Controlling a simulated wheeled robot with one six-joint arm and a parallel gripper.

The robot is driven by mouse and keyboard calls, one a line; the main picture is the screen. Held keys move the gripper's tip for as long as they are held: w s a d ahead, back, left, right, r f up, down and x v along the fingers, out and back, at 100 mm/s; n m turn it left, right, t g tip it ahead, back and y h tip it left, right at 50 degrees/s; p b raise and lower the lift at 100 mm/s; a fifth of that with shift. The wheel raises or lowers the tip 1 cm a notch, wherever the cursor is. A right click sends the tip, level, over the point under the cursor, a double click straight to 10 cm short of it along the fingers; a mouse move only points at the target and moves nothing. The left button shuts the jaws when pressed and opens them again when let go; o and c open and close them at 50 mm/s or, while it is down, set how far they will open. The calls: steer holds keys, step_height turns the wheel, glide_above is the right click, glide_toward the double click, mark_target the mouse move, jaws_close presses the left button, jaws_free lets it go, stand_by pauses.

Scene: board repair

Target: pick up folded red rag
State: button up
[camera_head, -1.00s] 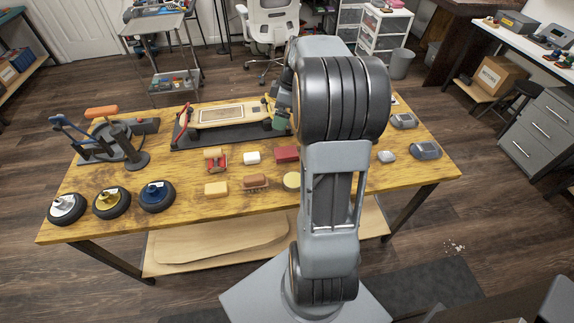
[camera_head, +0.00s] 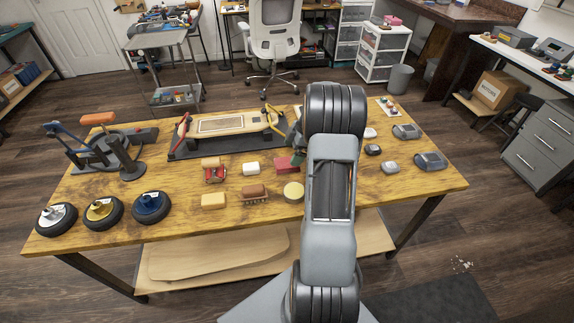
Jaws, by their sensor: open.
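The folded red rag (camera_head: 285,165) lies on the wooden workbench, in the row of small items just left of my arm. Its right end is partly covered by my gripper and arm in this view. My gripper (camera_head: 297,157) is open and sits low, right at the rag's right side, mostly hidden behind my arm. I cannot tell whether it touches the rag.
A skateboard deck on a dark mat (camera_head: 186,154) lies behind. Several wheels stand at the left; grey parts lie at the right.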

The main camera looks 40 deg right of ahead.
mark_target(287, 162)
steer(key=x, duration=0.5)
steer(key=shift+f, duration=0.2)
steer(key=shift+f+b, duration=0.2)
steer(key=shift+b, duration=0.1)
stand_by(0.7)
steer(key=c, duration=1)
